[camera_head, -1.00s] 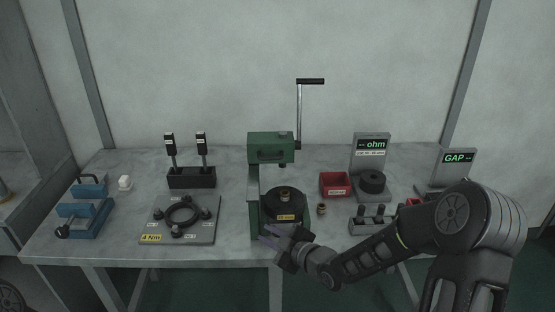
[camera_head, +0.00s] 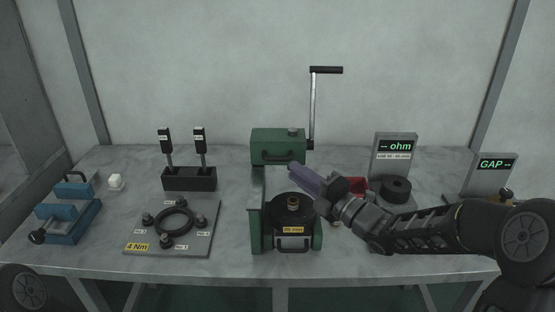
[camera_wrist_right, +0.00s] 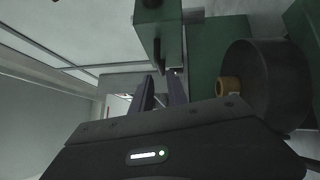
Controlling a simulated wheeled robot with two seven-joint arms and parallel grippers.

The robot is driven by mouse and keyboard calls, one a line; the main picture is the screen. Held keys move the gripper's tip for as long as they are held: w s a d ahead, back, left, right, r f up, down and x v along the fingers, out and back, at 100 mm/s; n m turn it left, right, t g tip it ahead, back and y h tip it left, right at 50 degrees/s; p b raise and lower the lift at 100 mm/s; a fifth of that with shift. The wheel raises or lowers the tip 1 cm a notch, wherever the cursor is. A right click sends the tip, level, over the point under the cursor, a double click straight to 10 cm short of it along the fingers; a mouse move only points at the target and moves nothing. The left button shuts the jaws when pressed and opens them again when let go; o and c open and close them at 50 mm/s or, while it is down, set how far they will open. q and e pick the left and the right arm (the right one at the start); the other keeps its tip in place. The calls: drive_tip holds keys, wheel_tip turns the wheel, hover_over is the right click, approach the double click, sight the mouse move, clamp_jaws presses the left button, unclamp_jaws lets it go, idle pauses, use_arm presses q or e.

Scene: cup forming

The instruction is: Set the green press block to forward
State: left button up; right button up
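The green press block (camera_head: 278,141) sits at the top of the green press, above its round black die (camera_head: 290,207). A dark handle (camera_head: 278,158) runs across the block's front. A brass piece (camera_head: 293,201) sits on the die. The block also shows in the right wrist view (camera_wrist_right: 160,35), above the purple fingers. My right gripper (camera_head: 296,174) is just below and in front of the block. In the right wrist view its fingers (camera_wrist_right: 160,90) are apart, their tips close to the block's lower edge; contact cannot be told. My left gripper is not in view.
The press has a tall crank lever (camera_head: 312,105) on its right. A red bin (camera_head: 357,185) is partly hidden behind my right gripper. An ohm meter (camera_head: 394,150) and GAP display (camera_head: 490,175) stand at right. The clamp plate (camera_head: 190,243) and blue fixture (camera_head: 68,218) lie left.

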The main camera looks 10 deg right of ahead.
sight(279, 160)
drive_tip(key=shift+p+x, duration=0.8)
drive_tip(key=shift+x, duration=3.1)
drive_tip(key=shift+c, duration=0.3)
clamp_jaws()
drive_tip(key=shift+r, duration=0.1)
